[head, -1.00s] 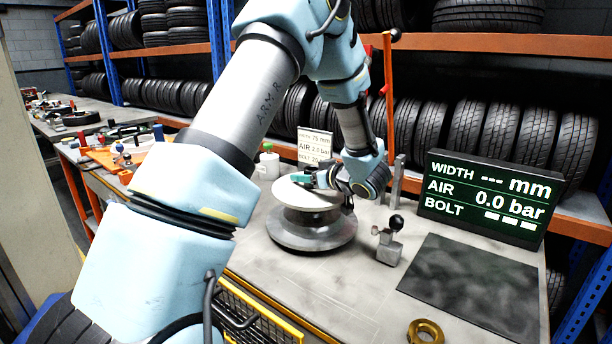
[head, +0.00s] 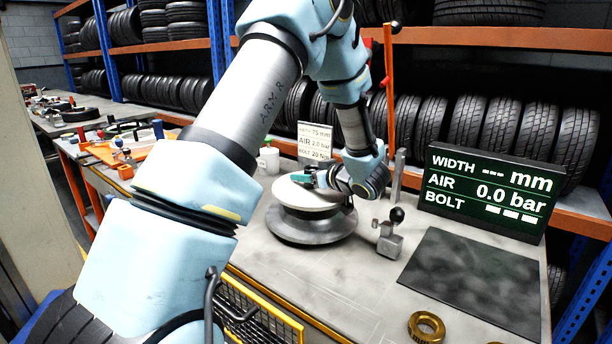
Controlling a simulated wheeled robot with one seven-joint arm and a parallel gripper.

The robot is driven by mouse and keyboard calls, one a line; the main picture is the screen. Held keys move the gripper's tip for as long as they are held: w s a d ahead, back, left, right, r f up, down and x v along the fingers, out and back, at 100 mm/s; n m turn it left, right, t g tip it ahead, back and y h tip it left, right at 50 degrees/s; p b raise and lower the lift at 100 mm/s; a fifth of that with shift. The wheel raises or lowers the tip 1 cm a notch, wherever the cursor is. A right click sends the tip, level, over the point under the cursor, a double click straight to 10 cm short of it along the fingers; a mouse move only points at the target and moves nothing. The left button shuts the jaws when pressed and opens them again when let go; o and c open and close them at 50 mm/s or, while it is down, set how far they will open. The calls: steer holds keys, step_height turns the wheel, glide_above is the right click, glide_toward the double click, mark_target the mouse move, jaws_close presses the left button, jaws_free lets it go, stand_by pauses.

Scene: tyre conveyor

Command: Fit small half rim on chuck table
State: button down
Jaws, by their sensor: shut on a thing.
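The small half rim (head: 292,191), a pale silver disc, is at the round grey chuck table (head: 311,232) on the bench. My gripper (head: 308,181) is at the rim's upper right side and is shut on it. The rim looks roughly level, with only a small space between its edge and the wide base below. Whether it rests on the chuck table or hangs just above it, I cannot tell. My wrist hides the rim's right side, and the fingertips are small and partly hidden.
A block with a black knob (head: 389,242) stands right of the chuck table. A dark mat (head: 473,280), a brass ring (head: 426,327) and a display (head: 484,195) reading AIR 0.0 bar are farther right. An orange post (head: 389,90) rises behind. A white bottle (head: 268,159) stands behind left.

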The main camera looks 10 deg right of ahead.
steer(key=shift+c, duration=0.8)
jaws_free()
steer(key=shift+f, duration=0.2)
steer(key=shift+s, duration=0.1)
step_height(320, 180, up, 3)
steer(key=b, duration=0.3)
glide_above(332, 197)
steer(key=shift+a+r, duration=0.1)
steer(key=shift+r, duration=0.1)
